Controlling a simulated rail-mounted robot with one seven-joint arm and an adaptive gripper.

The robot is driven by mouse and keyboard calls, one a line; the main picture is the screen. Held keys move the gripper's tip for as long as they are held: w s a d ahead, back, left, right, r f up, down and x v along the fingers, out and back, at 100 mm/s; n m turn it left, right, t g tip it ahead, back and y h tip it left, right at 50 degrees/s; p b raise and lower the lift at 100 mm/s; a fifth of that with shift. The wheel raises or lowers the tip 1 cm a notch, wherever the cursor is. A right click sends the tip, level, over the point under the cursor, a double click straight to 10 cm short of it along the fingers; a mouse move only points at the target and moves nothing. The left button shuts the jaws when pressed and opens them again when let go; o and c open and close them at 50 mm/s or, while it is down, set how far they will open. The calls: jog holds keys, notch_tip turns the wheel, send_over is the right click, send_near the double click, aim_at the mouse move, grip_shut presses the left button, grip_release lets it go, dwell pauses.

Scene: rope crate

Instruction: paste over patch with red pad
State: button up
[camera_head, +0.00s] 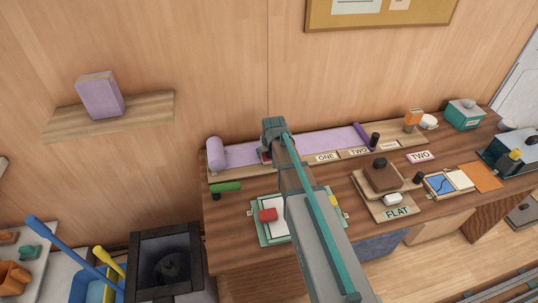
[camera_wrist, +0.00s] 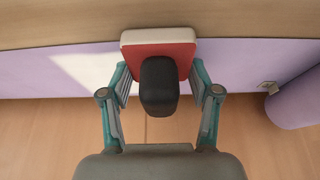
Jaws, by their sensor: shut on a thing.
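My gripper (camera_wrist: 160,88) has its two fingers on either side of the black handle (camera_wrist: 159,85) of the red pad (camera_wrist: 158,50) and is shut on it. The pad is a red block with a pale layer on its far side. In the wrist view it lies over the edge of a purple strip (camera_wrist: 240,68). Whether it touches the strip is unclear. A paler patch (camera_wrist: 85,68) shows on the strip left of the pad. In the head view my gripper (camera_head: 268,150) is over the purple strip (camera_head: 310,145), and my arm hides most of the pad.
A purple roll (camera_head: 216,153) stands at the strip's left end. Labelled plates (camera_head: 326,157) line its front. A red block (camera_head: 268,215) sits on a white sheet near the bench's front. A brown block (camera_head: 383,178), a board marked FLAT (camera_head: 398,211) and boxes crowd the right.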

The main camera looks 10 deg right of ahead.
jog(key=shift+w, duration=0.4)
jog(key=shift+s+f, duration=0.1)
jog(key=shift+s, duration=0.15)
jog(key=shift+r+p, duration=0.4)
jog(key=shift+r, duration=0.45)
jog(key=shift+r+p, duration=1.35)
jog(key=shift+r, duration=1.15)
